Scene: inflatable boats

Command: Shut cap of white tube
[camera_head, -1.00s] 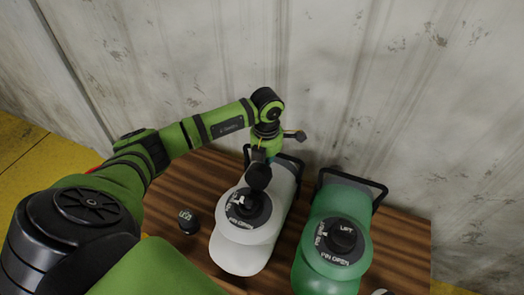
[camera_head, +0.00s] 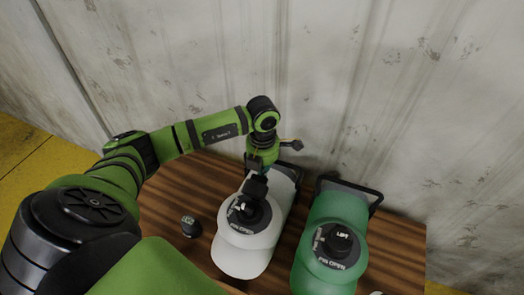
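The white tube (camera_head: 240,259) lies on the wooden table with its rounded end toward me. A round black valve with lettering (camera_head: 239,226) sits on its top. My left gripper (camera_head: 248,206) points down over this valve, very close to it or touching it. The gripper hides most of the valve's middle, and its fingers blend with the black parts, so I cannot tell whether they are open or shut.
A green tube (camera_head: 318,276) with a black knob (camera_head: 338,242) on its valve lies just right of the white one. Black handles stand behind both tubes.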

